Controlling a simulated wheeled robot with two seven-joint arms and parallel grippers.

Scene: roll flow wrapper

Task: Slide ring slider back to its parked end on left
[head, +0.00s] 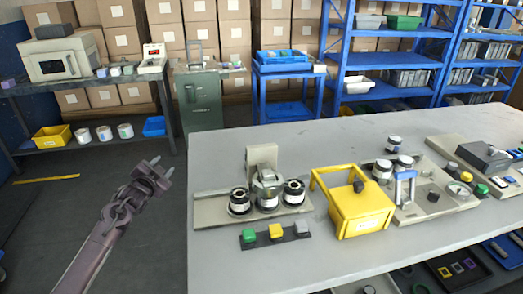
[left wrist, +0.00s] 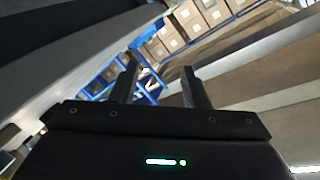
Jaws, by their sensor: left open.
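A beige machine (head: 210,211) stands at the table's near left. It has an upright block at its back, two dark cylinders (head: 239,201) with pale bands, and a greyish ring-like part (head: 267,188) between them. This middle part may be the ring slider; it is too small to be sure. My left gripper (head: 158,172) is open and empty in the air, left of the table and well apart from the machine. Its two fingers also show in the left wrist view (left wrist: 160,85), with nothing between them. My right gripper is not in view.
A button strip (head: 276,236) with green, yellow and grey buttons lies in front of the machine. The table's (head: 218,150) back left is bare. Blue shelves (head: 390,60) stand behind.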

